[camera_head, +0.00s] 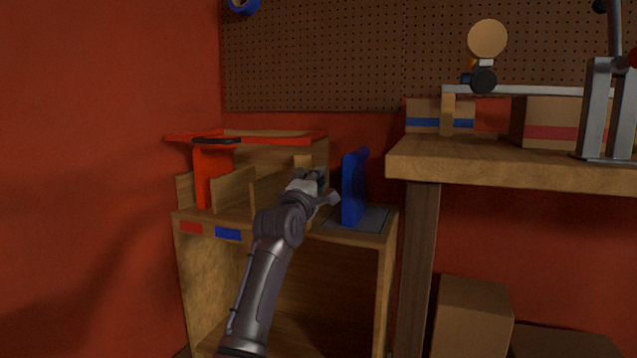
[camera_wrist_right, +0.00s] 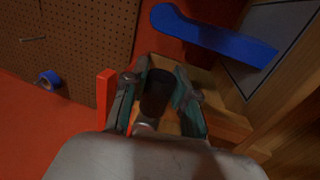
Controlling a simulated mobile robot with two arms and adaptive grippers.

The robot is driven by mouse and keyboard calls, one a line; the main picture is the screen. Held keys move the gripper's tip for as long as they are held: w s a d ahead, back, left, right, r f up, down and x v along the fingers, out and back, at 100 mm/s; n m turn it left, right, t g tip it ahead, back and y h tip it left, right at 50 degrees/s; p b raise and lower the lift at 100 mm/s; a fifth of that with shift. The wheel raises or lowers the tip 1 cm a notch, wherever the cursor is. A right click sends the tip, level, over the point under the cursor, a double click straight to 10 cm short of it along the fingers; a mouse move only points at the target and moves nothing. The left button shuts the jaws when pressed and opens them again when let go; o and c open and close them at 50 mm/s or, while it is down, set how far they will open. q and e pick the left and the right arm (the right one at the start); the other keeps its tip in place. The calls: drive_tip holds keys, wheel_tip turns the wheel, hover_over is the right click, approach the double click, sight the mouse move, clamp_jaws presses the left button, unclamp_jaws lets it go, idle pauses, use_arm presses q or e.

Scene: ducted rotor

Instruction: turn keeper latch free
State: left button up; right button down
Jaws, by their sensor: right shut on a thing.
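My right gripper (camera_head: 318,178) is over the top of a low wooden cabinet, between its wooden dividers and an upright blue piece (camera_head: 354,187). In the right wrist view, the gripper's two fingers (camera_wrist_right: 160,78) are shut on a dark cylindrical piece (camera_wrist_right: 156,92) with a grey metal part toward the palm. The lower end of this piece is hidden by the gripper body. The blue piece also shows in the wrist view (camera_wrist_right: 215,37), apart from the fingers. I cannot pick out a keeper latch for sure in either view. My left gripper is not in view.
A red T-shaped piece (camera_head: 212,172) stands in the cabinet's (camera_head: 187,270) left dividers. A grey mat (camera_head: 368,219) lies under the blue piece. The workbench (camera_head: 500,165) at the right holds boxes, a metal stand (camera_head: 597,110) and a tan disc (camera_head: 487,39).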

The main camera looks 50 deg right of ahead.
drive_tip(key=c, duration=0.9)
unclamp_jaws()
drive_tip(key=shift+f, duration=0.15)
drive_tip(key=v, duration=0.7)
drive_tip(key=shift+s+a, duration=0.1)
drive_tip(key=shift+a, duration=0.1)
